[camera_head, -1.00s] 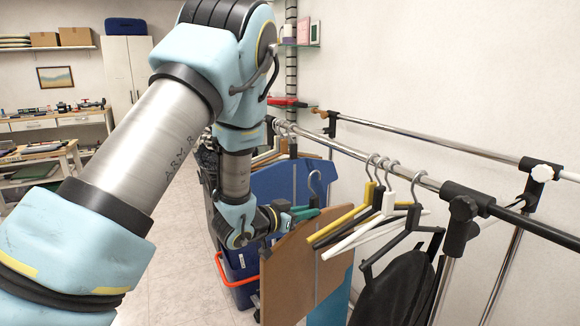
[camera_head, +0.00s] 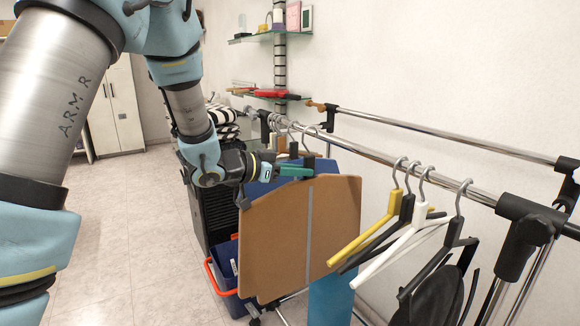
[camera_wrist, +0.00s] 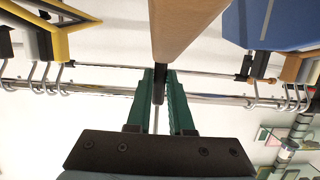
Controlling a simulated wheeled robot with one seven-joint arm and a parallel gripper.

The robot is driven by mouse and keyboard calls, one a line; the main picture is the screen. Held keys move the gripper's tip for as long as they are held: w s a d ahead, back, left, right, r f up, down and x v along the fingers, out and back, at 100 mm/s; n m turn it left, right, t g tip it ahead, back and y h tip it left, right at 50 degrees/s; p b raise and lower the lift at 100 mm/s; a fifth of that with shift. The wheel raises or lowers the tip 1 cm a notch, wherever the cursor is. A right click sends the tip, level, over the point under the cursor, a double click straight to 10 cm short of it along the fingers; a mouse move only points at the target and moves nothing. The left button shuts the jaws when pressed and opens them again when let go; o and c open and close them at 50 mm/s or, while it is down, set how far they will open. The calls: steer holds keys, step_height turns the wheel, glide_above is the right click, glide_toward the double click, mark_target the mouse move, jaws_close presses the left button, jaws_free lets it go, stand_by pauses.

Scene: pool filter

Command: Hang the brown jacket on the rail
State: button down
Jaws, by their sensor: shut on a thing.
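The brown jacket (camera_head: 295,235) is a flat brown panel with a grey stripe, hanging from a hanger with a metal hook (camera_head: 312,131). My gripper (camera_head: 300,172) is shut on the black hanger neck at the jacket's top. In the wrist view the green fingers of my gripper (camera_wrist: 159,85) pinch this neck, and the jacket (camera_wrist: 185,22) extends away beyond them. The rail (camera_head: 370,153) is a chrome bar running behind the jacket's top. The hook overlaps the rail in the head view; I cannot tell whether it is over the bar or in front of it.
Yellow, white and black hangers (camera_head: 405,225) hang on the rail to the right, close to the jacket. A blue garment (camera_head: 262,188) and more hangers are behind it on the left. A second chrome bar (camera_head: 450,137) runs nearer the wall. A blue bin (camera_head: 228,265) stands below.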

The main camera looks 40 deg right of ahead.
mark_target(328, 174)
steer(key=shift+s+d+r, duration=0.1)
steer(key=shift+d, duration=3.4)
steer(key=shift+a+r, duration=0.1)
steer(key=shift+a, duration=0.05)
steer(key=shift+d+p, duration=0.35)
steer(key=shift+d, duration=0.1)
steer(key=shift+d+f, duration=0.2)
steer(key=shift+f, duration=0.15)
steer(key=shift+d+f+b, duration=0.15)
steer(key=shift+f+b, duration=0.2)
steer(key=shift+b, duration=0.1)
steer(key=shift+s+d+f, duration=0.1)
steer(key=shift+d+f, duration=0.05)
steer(key=shift+f, duration=0.2)
steer(key=shift+d+f+b, duration=0.15)
steer(key=shift+f+b, duration=0.15)
steer(key=shift+b, duration=0.1)
